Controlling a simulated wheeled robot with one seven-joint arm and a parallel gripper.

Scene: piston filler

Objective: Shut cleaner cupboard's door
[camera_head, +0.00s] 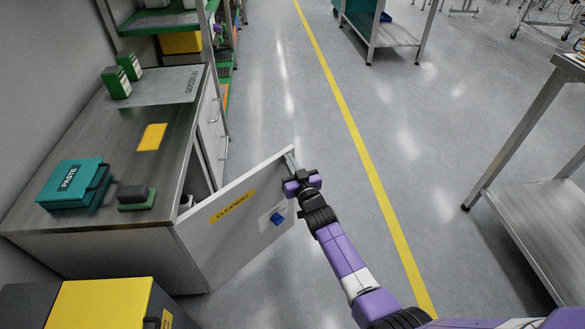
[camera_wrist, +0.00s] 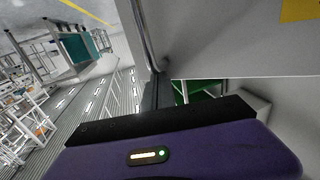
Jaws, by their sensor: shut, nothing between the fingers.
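The cleaner cupboard's door (camera_head: 237,221) stands wide open in the head view. It is a pale panel with a yellow "CLEANERS" label (camera_head: 233,206) and a blue knob-like piece (camera_head: 277,218) on a white plate. It swings out from the grey cupboard (camera_head: 120,262) on the left. My gripper (camera_head: 291,180) is at the door's free upper edge, near a metal bar there. In the wrist view the door panel (camera_wrist: 240,45) fills the upper right and a metal handle bar (camera_wrist: 147,40) runs down close to my gripper (camera_wrist: 155,98). The fingers are shut and hold nothing; whether they touch the door is unclear.
The cupboard top holds a teal case (camera_head: 72,184), a sponge-like block (camera_head: 134,196), a yellow sheet (camera_head: 152,137) and green boxes (camera_head: 116,82). A yellow-topped box (camera_head: 100,303) stands at the lower left. A metal bench (camera_head: 545,215) is at right. Floor between is clear.

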